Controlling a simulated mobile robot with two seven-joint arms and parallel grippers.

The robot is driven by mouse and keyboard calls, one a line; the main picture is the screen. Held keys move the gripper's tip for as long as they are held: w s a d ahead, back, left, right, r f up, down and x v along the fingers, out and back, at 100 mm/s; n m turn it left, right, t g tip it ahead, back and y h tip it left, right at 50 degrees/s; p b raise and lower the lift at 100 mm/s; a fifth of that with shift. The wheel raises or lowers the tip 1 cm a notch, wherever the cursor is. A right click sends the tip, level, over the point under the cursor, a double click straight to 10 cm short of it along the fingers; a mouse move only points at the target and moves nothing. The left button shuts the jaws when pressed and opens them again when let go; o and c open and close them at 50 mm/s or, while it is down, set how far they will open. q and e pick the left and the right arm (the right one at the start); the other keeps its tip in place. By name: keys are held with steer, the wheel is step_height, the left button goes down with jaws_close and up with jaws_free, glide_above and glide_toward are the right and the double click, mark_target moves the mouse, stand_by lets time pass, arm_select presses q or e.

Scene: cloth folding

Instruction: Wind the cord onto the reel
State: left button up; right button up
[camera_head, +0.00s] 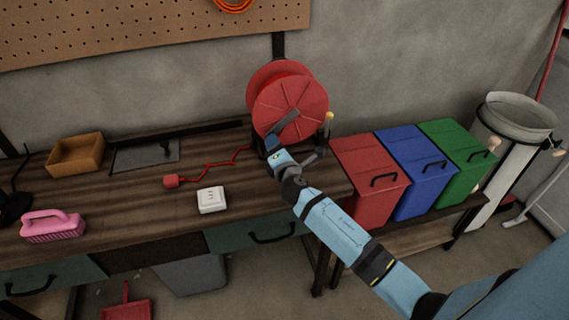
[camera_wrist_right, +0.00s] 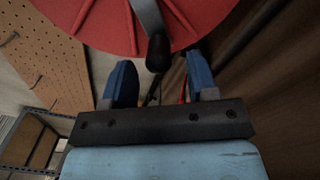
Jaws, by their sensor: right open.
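The red cord reel (camera_head: 290,108) stands at the back right of the workbench. A red cord (camera_head: 215,166) runs in a loose zigzag from the reel's foot to a red plug (camera_head: 171,182) on the bench. A white socket box (camera_head: 211,200) lies in front of the cord. My right gripper (camera_head: 274,146) is at the lower front of the reel. In the right wrist view its blue fingers (camera_wrist_right: 161,78) are open, with the dark knob of the reel's crank (camera_wrist_right: 156,52) just ahead, in line with the gap. I cannot tell whether they touch. My left gripper is not seen.
A wooden box (camera_head: 76,155) and a pink brush (camera_head: 53,226) sit on the left of the bench (camera_head: 120,215). Red (camera_head: 368,165), blue (camera_head: 414,158) and green (camera_head: 458,140) bins stand to the right. A pegboard (camera_head: 130,30) hangs behind.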

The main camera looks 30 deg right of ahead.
steer(key=v, duration=0.8)
steer(key=shift+s+f, duration=0.1)
steer(key=shift+s, duration=0.1)
steer(key=shift+s+a, duration=0.1)
steer(key=shift+s, duration=0.3)
